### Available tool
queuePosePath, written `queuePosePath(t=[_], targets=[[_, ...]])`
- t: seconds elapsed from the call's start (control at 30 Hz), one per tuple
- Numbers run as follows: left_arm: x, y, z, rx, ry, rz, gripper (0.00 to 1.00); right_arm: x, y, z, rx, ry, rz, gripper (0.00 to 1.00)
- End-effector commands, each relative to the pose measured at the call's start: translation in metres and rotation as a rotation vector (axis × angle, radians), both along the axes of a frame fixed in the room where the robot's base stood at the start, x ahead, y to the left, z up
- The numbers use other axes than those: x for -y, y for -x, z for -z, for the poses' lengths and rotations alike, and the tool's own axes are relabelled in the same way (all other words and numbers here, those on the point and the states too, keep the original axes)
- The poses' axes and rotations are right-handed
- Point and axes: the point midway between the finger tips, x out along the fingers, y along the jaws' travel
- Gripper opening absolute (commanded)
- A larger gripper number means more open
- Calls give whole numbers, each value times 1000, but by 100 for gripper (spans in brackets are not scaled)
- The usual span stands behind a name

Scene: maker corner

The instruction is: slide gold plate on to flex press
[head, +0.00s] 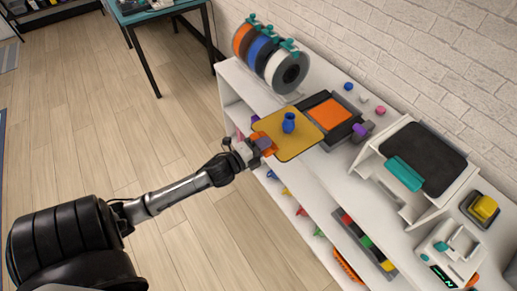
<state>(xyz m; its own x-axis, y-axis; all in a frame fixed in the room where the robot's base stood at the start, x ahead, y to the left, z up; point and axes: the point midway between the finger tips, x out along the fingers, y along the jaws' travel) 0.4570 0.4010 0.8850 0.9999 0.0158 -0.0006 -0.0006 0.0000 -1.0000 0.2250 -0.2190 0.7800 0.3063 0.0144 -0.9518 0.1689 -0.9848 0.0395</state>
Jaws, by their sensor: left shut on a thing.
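The gold plate (284,146) is a flat square held level at the front edge of the white shelf unit's top. A small blue vase (289,122) stands upright on it. My left gripper (262,143) is shut on the plate's near left edge, at an orange tab. A black-framed station with an orange pad (330,112) and a purple part (360,130) lies just beyond the plate; it looks like the flex press. The plate's far edge overlaps it in the view, and I cannot tell whether they touch. My right gripper is out of view.
Spools of orange, blue and white filament (290,74) stand at the back left. A white stand with a dark panel (425,148) is to the right, with a yellow-topped device (483,208) beyond. Small coloured pieces lie by the brick wall. The floor (130,130) left of the shelf is clear.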

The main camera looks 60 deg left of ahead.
Motion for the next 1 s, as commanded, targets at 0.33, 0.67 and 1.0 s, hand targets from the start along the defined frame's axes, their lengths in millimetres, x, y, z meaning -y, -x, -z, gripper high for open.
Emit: queuePosePath(t=[0.33, 0.67, 1.0], targets=[[0, -28, -1, 4, -2, 0, 0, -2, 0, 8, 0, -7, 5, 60], [0, -53, 0, 2, -1, 0, 0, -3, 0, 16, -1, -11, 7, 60], [0, -79, 0, 3, -1, 1, 0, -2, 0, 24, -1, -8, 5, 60]])
